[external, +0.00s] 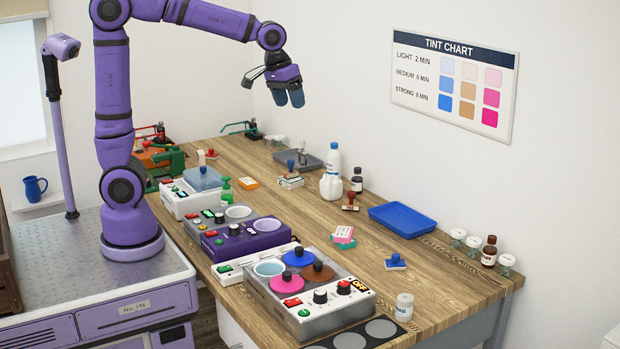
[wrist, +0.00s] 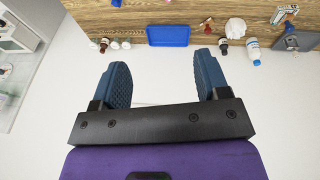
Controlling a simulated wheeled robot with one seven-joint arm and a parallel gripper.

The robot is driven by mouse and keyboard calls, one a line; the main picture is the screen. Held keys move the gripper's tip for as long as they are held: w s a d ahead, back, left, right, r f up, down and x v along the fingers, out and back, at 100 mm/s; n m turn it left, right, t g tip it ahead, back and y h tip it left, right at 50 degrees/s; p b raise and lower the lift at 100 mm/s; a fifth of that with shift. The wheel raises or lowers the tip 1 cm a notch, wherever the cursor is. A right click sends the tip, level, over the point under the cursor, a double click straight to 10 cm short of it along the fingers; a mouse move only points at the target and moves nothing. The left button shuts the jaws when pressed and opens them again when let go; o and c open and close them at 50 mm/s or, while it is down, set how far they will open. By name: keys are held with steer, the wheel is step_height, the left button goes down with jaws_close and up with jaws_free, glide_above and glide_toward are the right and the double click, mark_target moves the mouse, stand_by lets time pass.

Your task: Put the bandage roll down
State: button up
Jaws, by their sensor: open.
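My gripper (external: 289,98) is raised high above the far part of the bench, near the wall, in the external view. In the wrist view its two blue fingers (wrist: 161,78) are wide apart with nothing between them. I cannot make out a bandage roll for certain in either view. A small white cylinder (external: 404,307) stands upright at the near right end of the bench, but I cannot tell what it is. A rounded white lump (external: 331,187) sits by a white bottle (external: 333,157); the lump also shows in the wrist view (wrist: 236,27). My gripper touches none of these.
The wooden bench (external: 390,275) holds a blue tray (external: 405,219), a dark bottle (external: 356,181), a brown bottle (external: 489,252), several small white-lidded jars, stamps and control boxes (external: 235,240). A tint chart (external: 453,85) hangs on the wall.

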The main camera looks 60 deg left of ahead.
steer(key=s+a+f+t, duration=0.1)
steer(key=s+a, duration=0.7)
steer(key=s, duration=0.3)
steer(key=s+a+f+m+t+y, duration=0.1)
steer(key=s+a+f, duration=0.1)
steer(key=s+a, duration=0.6)
steer(key=s, duration=0.4)
steer(key=shift+s, duration=0.2)
